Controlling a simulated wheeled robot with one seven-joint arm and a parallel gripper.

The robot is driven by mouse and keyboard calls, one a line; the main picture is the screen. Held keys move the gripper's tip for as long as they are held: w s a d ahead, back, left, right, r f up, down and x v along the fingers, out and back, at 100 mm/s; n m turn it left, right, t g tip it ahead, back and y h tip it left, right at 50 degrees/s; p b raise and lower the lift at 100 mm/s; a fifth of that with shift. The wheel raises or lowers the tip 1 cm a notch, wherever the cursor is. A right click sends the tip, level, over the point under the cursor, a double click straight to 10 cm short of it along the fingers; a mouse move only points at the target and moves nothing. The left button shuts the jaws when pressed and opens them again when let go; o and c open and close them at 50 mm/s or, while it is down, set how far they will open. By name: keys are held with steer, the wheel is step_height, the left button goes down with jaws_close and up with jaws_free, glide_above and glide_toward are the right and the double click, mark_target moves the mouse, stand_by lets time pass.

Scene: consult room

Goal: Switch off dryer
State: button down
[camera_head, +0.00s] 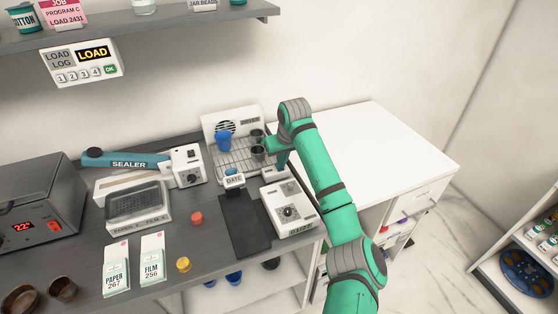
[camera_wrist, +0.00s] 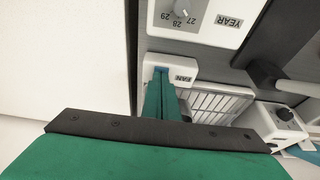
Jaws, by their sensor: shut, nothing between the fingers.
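The dryer (camera_head: 209,124) is a white unit with a round fan grille at the back and a wire rack holding a blue cup and dark cups. In the wrist view its rack (camera_wrist: 222,102) shows beside a white block labelled FAN (camera_wrist: 184,78). A blue piece, apparently the switch (camera_wrist: 160,73), sits in that block. My gripper (camera_head: 282,164) is shut and empty, at the front right corner of the dryer. In the wrist view its green fingers (camera_wrist: 161,92) reach the blue piece; whether they touch it I cannot tell. The fingers partly hide the switch, so its position is unclear.
A white dial unit (camera_head: 299,222), marked YEAR in the wrist view (camera_wrist: 228,20), stands in front of the dryer. The white cabinet top (camera_head: 390,145) on the right is clear.

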steer(key=shift+w+r, duration=0.1)
steer(key=shift+r, duration=0.1)
steer(key=shift+d+r, duration=0.1)
steer(key=shift+r, duration=0.2)
steer(key=v, duration=1.3)
steer(key=shift+w+r, duration=0.1)
steer(key=shift+w, duration=0.1)
steer(key=shift+w+a, duration=0.6)
steer(key=x, duration=1.4)
steer(key=shift+s+d, duration=0.1)
steer(key=shift+s, duration=0.3)
